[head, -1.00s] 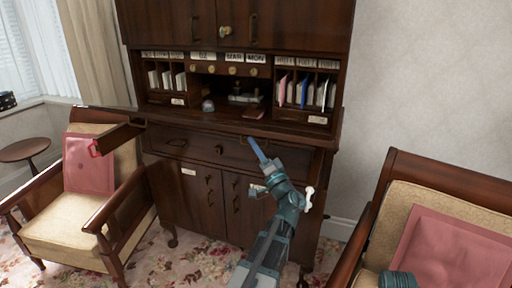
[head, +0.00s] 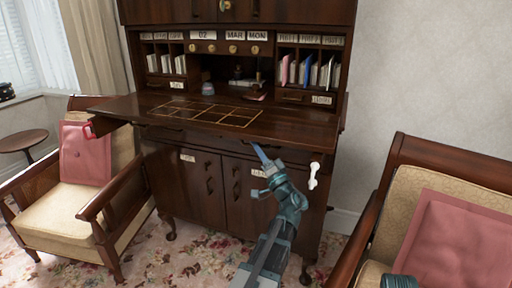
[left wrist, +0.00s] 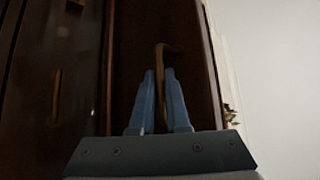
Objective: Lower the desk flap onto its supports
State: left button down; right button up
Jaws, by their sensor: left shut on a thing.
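The desk flap (head: 285,122) of the dark wood bureau is folded out and looks near level, its inner face up with a gold grid. A support (head: 108,137) with a red end sticks out under its left side. A white knob (head: 314,176) shows below its right side; whether the flap touches the supports I cannot tell. My right gripper is out of view.
Pigeonholes with books and cards (head: 305,73) stand behind the flap. An armchair with a pink cushion (head: 85,155) stands close at the left, and another armchair (head: 400,205) at the right. A round side table (head: 22,141) is far left.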

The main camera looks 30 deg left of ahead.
pick_arm(q)
jog(key=shift+s, duration=0.15)
jog(key=c, duration=0.9)
grip_release()
jog(key=shift+d, duration=0.1)
jog(key=b+v, duration=0.7)
jog(key=v, duration=0.6)
jog(key=shift+d+f, duration=0.2)
jog(key=shift+d, duration=0.05)
